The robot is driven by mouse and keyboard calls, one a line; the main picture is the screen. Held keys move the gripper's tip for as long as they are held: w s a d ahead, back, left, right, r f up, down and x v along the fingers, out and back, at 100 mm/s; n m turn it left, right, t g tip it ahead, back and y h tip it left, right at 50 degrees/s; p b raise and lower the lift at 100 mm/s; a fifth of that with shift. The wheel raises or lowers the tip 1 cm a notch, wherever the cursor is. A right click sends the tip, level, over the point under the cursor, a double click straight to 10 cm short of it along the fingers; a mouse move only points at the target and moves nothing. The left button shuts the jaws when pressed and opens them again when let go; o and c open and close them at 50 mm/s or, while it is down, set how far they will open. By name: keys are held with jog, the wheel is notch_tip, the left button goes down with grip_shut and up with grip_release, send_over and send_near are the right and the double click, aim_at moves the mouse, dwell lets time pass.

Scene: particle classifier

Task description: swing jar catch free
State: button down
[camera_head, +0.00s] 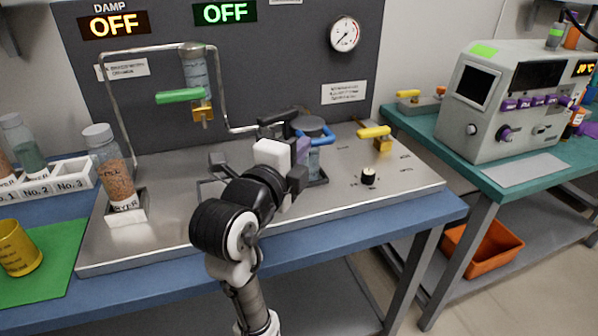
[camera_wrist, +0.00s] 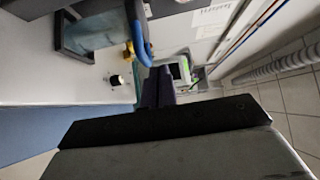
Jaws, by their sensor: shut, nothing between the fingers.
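The jar (camera_head: 314,165) is clear with a dark lid and stands in a holder on the steel panel, right of centre. Its blue catch (camera_head: 326,136) is a curved bar around the lid in the head view. In the wrist view the jar (camera_wrist: 92,38) lies at the upper left, and the blue catch (camera_wrist: 138,42) curves down its right side. My gripper (camera_head: 302,150) is just left of the jar in the head view. In the wrist view my gripper (camera_wrist: 157,72) is shut and empty, its tips close to the catch's lower end. I cannot tell whether they touch.
A yellow-handled valve (camera_head: 376,133) and a black knob (camera_head: 368,176) stand right of the jar. A green-handled valve (camera_head: 180,96) hangs under a glass column behind. A jar of brown grains (camera_head: 113,180) stands at left. The panel's front right is clear.

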jog(key=s+b, duration=0.1)
jog(key=b, duration=0.2)
jog(key=shift+s+a+f, duration=0.1)
jog(key=shift+s, duration=0.1)
dwell(0.3)
